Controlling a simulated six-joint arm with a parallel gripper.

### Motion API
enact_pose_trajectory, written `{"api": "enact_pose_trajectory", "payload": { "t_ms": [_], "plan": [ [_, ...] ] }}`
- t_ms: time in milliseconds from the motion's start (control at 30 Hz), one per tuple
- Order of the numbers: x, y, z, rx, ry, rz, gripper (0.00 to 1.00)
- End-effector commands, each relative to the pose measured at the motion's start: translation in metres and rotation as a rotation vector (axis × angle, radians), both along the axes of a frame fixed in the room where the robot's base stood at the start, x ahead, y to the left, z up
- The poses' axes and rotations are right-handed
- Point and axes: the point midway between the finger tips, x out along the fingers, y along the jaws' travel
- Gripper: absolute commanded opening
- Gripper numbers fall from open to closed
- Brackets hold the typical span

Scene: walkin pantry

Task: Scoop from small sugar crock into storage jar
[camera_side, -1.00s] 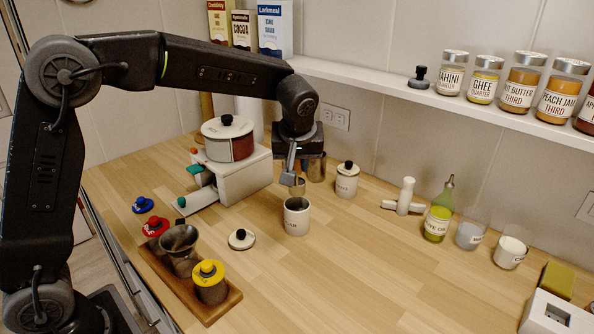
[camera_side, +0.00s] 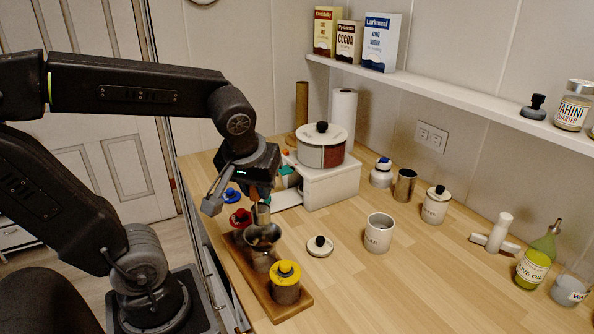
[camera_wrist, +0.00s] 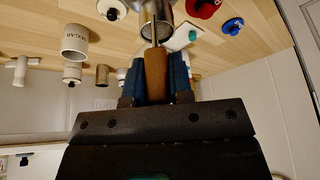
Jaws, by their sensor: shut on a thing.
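My gripper (camera_side: 257,190) is shut on the scoop's brown handle (camera_wrist: 155,72), between blue finger pads in the wrist view. The scoop's metal cup (camera_side: 262,213) is just above or in the mouth of a metal funnel (camera_side: 262,236); I cannot tell which, nor what the scoop holds. The funnel sits over the middle place of a wooden tray (camera_side: 298,309), and the jar under it is mostly hidden. The white sugar crock (camera_side: 379,234) stands open on the counter to the right; its label shows in the wrist view (camera_wrist: 75,42). Its contents are hidden.
A lid with a black knob (camera_side: 320,247) lies between tray and crock. A yellow-lidded jar (camera_side: 286,283) and a red-lidded jar (camera_side: 240,218) flank the funnel. A white appliance (camera_side: 330,183) and a lidded crock (camera_side: 435,205) stand farther back.

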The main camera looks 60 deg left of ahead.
Motion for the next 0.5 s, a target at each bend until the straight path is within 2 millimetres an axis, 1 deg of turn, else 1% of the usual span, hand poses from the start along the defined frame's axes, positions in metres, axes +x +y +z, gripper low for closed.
{"api": "enact_pose_trajectory", "payload": {
  "t_ms": [33, 100, 200, 367, 500],
  "plan": [
    [-0.007, 0.001, -0.002, 0.0, -0.002, 0.001, 0.0],
    [-0.013, 0.001, -0.005, 0.0, -0.001, 0.0, 0.0],
    [-0.017, 0.0, -0.008, 0.005, 0.009, -0.002, 0.0],
    [-0.013, -0.002, -0.011, 0.04, 0.077, -0.007, 0.0],
    [-0.006, -0.006, -0.014, 0.103, 0.182, -0.009, 0.0]
  ]
}}
